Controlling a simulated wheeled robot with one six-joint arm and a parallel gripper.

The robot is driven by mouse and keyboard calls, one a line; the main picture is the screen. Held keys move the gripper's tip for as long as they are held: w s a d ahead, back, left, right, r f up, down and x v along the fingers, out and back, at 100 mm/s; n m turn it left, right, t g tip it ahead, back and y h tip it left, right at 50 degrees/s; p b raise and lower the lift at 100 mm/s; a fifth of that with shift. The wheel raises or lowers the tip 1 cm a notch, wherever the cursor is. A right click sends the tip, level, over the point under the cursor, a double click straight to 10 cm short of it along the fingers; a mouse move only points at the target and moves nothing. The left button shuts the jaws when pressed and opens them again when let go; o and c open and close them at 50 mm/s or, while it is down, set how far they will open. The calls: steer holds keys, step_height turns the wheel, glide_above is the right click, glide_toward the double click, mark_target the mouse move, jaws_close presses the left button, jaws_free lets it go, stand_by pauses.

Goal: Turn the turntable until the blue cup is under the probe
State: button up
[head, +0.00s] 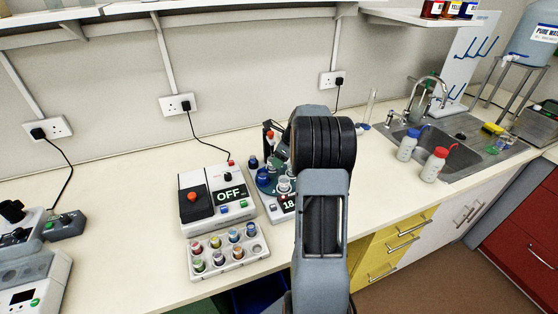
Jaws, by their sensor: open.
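The turntable (273,187) is a dark green disc on a white instrument, left of and partly behind my arm. A blue cup (263,178) sits on its left front side, and a pale cup (284,185) at its front. A darker blue piece (254,162) shows at the far left edge. A thin black and red upright part (269,134), perhaps the probe's holder, stands at the back; the probe's tip cannot be made out. My arm hides the turntable's right side. My gripper is hidden behind my own arm.
A box reading OFF (231,194) with a red button stands left of the turntable. A white rack (229,262) of several coloured cups lies in front. Two capped bottles (434,165) stand by the sink (478,150). The counter is clear between my arm and the bottles.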

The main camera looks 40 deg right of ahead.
steer(key=shift+x, duration=1)
jaws_close()
